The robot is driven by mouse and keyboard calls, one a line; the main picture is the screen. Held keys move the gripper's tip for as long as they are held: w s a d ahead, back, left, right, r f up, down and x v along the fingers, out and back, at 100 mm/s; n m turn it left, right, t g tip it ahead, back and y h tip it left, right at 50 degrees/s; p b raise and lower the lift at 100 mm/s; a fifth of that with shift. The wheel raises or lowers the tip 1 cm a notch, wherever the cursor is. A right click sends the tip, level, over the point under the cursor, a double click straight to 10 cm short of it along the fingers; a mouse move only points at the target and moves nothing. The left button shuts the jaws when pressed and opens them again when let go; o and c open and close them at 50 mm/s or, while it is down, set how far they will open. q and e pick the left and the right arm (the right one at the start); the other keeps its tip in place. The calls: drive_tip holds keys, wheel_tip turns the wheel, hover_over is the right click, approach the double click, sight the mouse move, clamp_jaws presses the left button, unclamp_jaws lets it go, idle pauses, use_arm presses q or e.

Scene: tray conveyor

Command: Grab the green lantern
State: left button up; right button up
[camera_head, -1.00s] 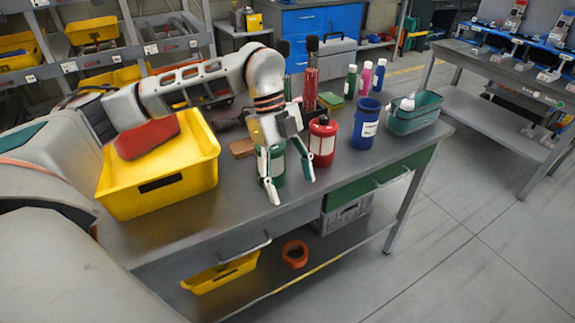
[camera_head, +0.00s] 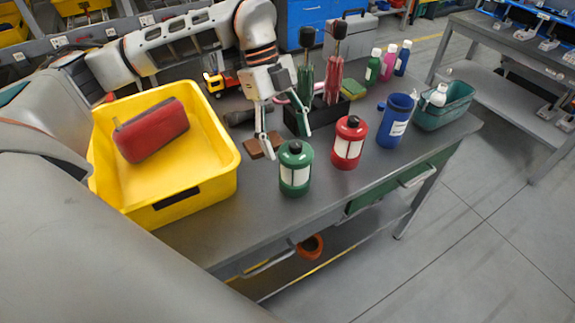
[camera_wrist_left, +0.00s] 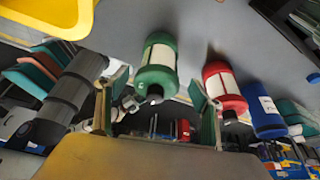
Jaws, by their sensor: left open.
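The green lantern (camera_head: 295,177), a dark green cylinder with pale panels and a black cap, stands upright near the front edge of the workbench. My left gripper (camera_head: 286,143) is open and empty, with its fingers pointing down just behind the lantern's top in the head view. In the left wrist view, the green lantern (camera_wrist_left: 158,62) appears between the two spread fingers, beyond their tips. I see no finger closed on it. My right gripper is not in view.
A similar red lantern (camera_head: 348,143) stands close on the right, then a blue container (camera_head: 394,122). A yellow bin (camera_head: 225,150) holding a red case (camera_head: 151,130) is on the left. A brown block (camera_head: 257,147) and a dark holder (camera_head: 335,108) with tools lie behind.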

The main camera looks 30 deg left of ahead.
sight(296, 166)
use_arm(q)
drive_tip(key=shift+d+f, duration=0.1)
drive_tip(key=shift+f, duration=0.4)
drive_tip(key=x, duration=0.6)
drive_tip(key=shift+s+d+r+p, duration=0.15)
drive_tip(key=shift+s+p, duration=0.1)
drive_tip(key=shift+p, duration=0.15)
drive_tip(key=shift+d+f, duration=0.2)
drive_tip(key=shift+f, duration=0.2)
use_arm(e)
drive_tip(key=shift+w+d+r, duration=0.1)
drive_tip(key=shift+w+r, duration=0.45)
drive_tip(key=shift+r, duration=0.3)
use_arm(q)
drive_tip(key=c, duration=1.4)
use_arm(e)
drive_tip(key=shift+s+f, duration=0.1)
